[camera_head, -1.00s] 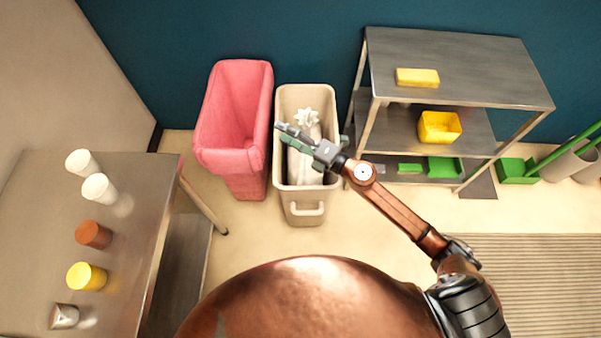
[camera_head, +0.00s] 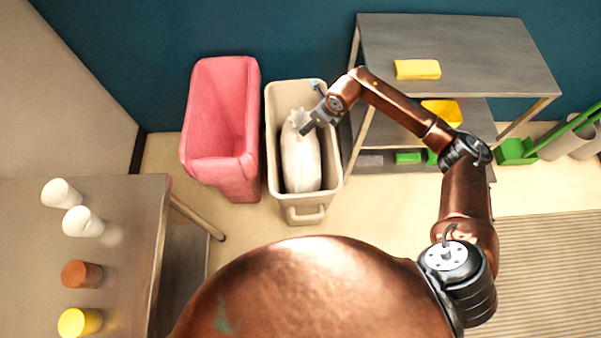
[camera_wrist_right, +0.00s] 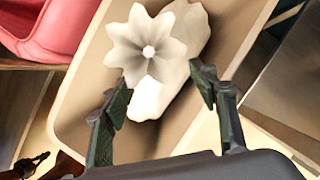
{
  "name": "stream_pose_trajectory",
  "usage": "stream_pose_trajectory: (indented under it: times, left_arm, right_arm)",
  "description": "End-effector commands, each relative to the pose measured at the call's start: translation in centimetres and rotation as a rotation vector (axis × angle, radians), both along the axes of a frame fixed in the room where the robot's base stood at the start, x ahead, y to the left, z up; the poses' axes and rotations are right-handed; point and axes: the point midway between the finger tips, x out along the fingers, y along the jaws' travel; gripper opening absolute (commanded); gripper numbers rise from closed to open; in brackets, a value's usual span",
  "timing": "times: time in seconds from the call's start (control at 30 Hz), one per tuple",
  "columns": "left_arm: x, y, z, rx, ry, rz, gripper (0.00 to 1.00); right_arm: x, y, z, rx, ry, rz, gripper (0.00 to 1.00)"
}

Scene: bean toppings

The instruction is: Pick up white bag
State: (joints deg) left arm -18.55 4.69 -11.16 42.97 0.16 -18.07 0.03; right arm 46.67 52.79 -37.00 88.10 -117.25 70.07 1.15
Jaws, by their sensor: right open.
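The white bag (camera_head: 300,160) stands in the beige bin (camera_head: 306,211), its gathered, flower-like top facing up. In the right wrist view the bag's top (camera_wrist_right: 148,52) lies ahead of and between my open fingers. My right gripper (camera_head: 312,110) is over the bin, close to the bag's top at its right side. In the wrist view the right gripper (camera_wrist_right: 160,105) is open with nothing held, and the fingers' gap to the bag's neck is hard to judge. My left gripper is not in view.
A pink bin (camera_head: 222,125) stands just left of the beige bin. A metal shelf (camera_head: 460,50) with yellow and green items stands close on the right. A metal table (camera_head: 130,215) with several cups is at the left.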

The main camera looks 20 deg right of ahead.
Motion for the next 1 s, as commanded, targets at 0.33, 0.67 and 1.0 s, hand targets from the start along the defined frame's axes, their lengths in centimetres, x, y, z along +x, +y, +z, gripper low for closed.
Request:
stream_pose_trajectory:
  times: [0.33, 0.67, 1.0]
  left_arm:
    - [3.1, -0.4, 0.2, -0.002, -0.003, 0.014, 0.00]
    - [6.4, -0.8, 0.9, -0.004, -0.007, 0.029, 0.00]
    - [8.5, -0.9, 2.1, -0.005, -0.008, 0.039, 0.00]
  right_arm:
    - [1.4, 1.3, -3.5, 0.003, 0.001, 0.005, 0.54]
    - [2.4, 2.3, -6.4, 0.005, 0.003, 0.003, 0.54]
    - [3.2, 2.7, -8.1, 0.003, 0.000, 0.001, 0.54]
